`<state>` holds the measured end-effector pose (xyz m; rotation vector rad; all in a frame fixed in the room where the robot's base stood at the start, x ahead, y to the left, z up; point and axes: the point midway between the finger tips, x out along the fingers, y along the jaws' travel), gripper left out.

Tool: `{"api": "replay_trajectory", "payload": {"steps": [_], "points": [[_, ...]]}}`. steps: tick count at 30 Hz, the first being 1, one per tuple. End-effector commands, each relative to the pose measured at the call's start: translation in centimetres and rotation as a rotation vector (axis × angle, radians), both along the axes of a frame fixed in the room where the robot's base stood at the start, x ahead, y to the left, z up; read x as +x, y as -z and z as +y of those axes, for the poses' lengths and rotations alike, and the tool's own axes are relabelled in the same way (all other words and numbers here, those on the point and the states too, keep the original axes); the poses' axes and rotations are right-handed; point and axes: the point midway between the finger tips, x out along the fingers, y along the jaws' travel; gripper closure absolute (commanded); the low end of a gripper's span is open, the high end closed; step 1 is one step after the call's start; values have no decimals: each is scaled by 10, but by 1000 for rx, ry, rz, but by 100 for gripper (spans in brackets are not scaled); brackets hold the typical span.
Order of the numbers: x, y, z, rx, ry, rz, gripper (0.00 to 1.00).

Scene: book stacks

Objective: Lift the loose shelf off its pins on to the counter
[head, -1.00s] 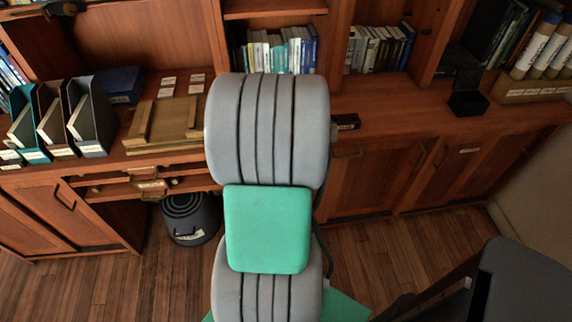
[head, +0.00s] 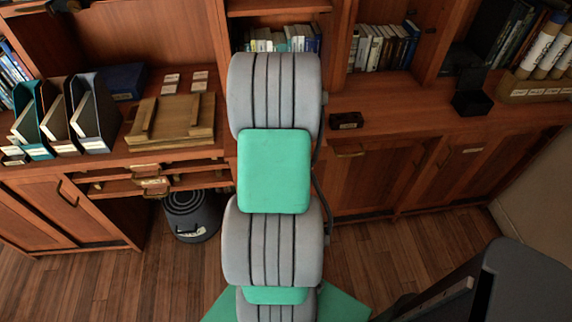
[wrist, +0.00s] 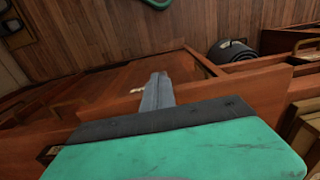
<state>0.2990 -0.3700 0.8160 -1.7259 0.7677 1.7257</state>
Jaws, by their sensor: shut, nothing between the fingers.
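In the head view, a wooden shelf board (head: 278,6) crosses the middle bay above a row of books, partly cut off by the top edge. I cannot tell whether it is the loose shelf, and no pins show. The wooden counter (head: 400,110) runs below the bays. My gripper (wrist: 157,78) shows in the wrist view as grey fingers closed together, with nothing between them. It appears over the counter's front edge, with cabinet fronts and the floor beyond. In the head view my own arm hides the gripper and the middle of the counter.
A small dark box (head: 346,120) and a black holder (head: 470,95) are to the right. Drawers (head: 150,180) stand partly open above a bin (head: 191,215). Counter between box and holder is clear.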

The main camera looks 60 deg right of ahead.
Motion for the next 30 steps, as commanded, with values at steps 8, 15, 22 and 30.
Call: {"api": "replay_trajectory", "payload": {"steps": [8, 15, 22, 30], "points": [[5, 0, -5, 0, 0, 0, 100], [1, -2, 1, 0, -1, 0, 100], [-9, -22, 26, -7, -10, -5, 100], [-14, -86, 24, -2, 1, -2, 100]]}}
